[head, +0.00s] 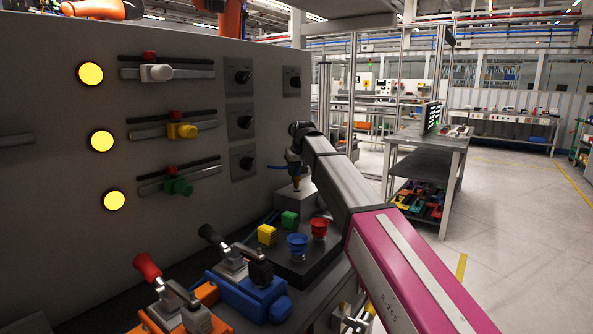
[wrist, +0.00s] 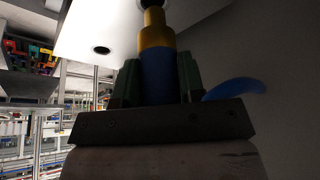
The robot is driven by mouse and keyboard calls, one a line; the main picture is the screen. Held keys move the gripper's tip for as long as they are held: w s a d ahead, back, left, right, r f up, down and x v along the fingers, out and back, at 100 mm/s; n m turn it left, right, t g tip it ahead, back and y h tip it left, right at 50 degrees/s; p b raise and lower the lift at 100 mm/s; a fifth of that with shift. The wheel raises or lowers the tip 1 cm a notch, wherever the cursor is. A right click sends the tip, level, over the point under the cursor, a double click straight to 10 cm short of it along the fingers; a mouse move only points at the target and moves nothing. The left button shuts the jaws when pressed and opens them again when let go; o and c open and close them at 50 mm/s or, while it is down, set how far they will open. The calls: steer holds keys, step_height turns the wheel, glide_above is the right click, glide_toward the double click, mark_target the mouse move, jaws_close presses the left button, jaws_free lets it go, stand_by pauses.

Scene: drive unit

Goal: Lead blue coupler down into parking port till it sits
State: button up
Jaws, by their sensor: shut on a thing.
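The blue coupler (wrist: 158,75) has a brass-coloured collar and nose. My gripper (wrist: 158,82) is shut on it, with a dark green finger on each side. In the head view my gripper (head: 295,168) is small and partly hidden by my arm, above a pale grey block (head: 291,199). In the wrist view this block (wrist: 105,25) has a dark round hole (wrist: 101,50) beside the coupler. The coupler's nose points at another dark spot at the top edge. I cannot tell whether the nose is inside an opening there.
A blue hose (wrist: 236,88) curves from the coupler towards the grey panel (head: 60,150). Green (head: 289,219) and yellow (head: 267,235) blocks and blue (head: 297,246) and red (head: 319,228) cups stand near the pale block. Lever clamps (head: 240,280) stand in front.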

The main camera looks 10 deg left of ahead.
mark_target(297, 179)
steer(key=shift+f, duration=0.3)
steer(key=shift+f, duration=1.5)
steer(key=shift+f, duration=0.3)
steer(key=o, duration=1.1)
steer(key=shift+r, duration=0.1)
